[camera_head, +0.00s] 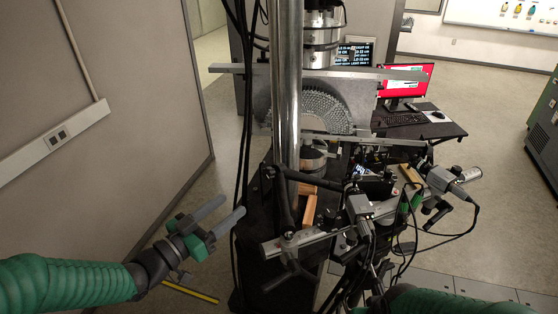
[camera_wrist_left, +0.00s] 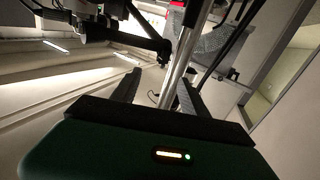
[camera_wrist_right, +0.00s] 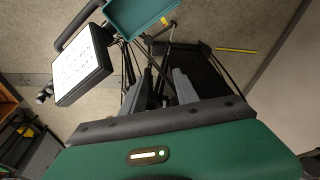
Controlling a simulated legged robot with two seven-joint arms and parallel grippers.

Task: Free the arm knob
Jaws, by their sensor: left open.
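The test rig holds a grey lattice specimen (camera_head: 325,108) behind a shiny column (camera_head: 287,90). A dark jointed arm (camera_head: 322,183) and a metal rail (camera_head: 300,241) stand at its front, with several dark knobs and handles; I cannot tell which is the arm knob. My left gripper (camera_head: 232,205) is open and empty, left of the rail and apart from it. In the left wrist view, the column (camera_wrist_left: 184,50) shows beyond my open left fingers (camera_wrist_left: 157,90). My right gripper (camera_wrist_right: 158,80) is open in its wrist view, with dark legs behind its fingers; its head-view position is hidden.
Cameras and cables crowd the right of the rig, including a grey camera (camera_head: 360,207). A wooden block (camera_head: 309,212) lies by the rail. A desk with a red monitor (camera_head: 405,80) stands behind. A white tablet (camera_wrist_right: 82,72) and green tray (camera_wrist_right: 140,15) show near my right gripper.

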